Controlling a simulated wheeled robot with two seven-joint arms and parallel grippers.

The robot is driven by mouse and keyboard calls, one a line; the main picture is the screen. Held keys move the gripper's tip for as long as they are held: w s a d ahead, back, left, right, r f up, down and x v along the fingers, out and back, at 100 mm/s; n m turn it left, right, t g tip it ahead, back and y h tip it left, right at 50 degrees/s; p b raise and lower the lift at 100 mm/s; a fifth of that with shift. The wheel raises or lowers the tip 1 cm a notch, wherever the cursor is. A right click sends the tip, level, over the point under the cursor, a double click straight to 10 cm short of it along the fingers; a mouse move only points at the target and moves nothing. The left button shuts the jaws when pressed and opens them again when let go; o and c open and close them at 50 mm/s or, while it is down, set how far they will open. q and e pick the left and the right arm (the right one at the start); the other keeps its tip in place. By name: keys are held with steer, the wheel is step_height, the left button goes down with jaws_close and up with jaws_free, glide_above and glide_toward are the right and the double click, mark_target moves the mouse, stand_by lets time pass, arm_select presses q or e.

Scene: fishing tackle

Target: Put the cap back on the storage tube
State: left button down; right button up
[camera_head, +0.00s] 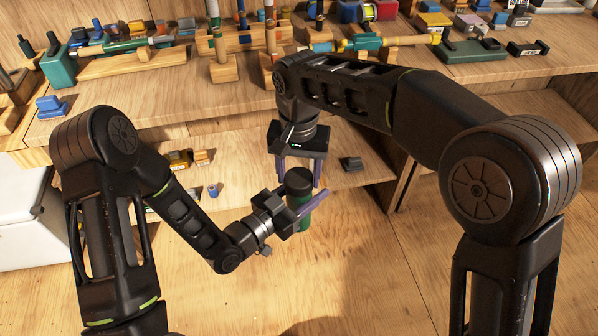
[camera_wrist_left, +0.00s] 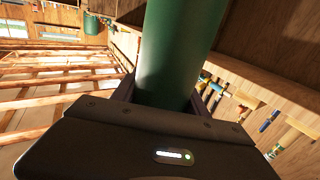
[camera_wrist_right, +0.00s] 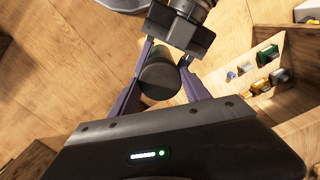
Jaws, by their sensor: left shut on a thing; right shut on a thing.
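The green storage tube (camera_head: 305,217) stands roughly upright in mid-air in front of the bench. My left gripper (camera_head: 309,204) is shut on it from the side. The tube also fills the upper middle of the left wrist view (camera_wrist_left: 180,45). The dark, round cap (camera_head: 299,181) is right above the tube and in line with it. My right gripper (camera_head: 301,178) comes from above and is shut on the cap. The cap also shows between its fingers in the right wrist view (camera_wrist_right: 160,80). Whether cap and tube touch is hidden by the fingers.
The wooden bench (camera_head: 130,113) behind carries rod racks, reels and small boxes. A lower shelf (camera_head: 235,165) holds a yellow box (camera_head: 180,160) and a dark block (camera_head: 351,163). A white chest (camera_head: 30,230) stands at the left. The wooden floor in front is clear.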

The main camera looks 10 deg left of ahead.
steer(key=m, duration=0.5)
steer(key=shift+a+m, duration=0.1)
steer(key=shift+m, duration=0.3)
steer(key=m, duration=1.1)
steer(key=shift+w, duration=0.1)
steer(key=m, duration=0.5)
steer(key=shift+m, duration=0.4)
steer(key=m, duration=0.6)
steer(key=shift+f, duration=0.3)
steer(key=shift+d+f+m, duration=0.2)
steer(key=shift+f+m, duration=0.1)
steer(key=shift+m, duration=0.9)
steer(key=shift+a+r+m, duration=0.1)
steer(key=shift+r+m, duration=0.35)
steer(key=shift+m, duration=0.05)
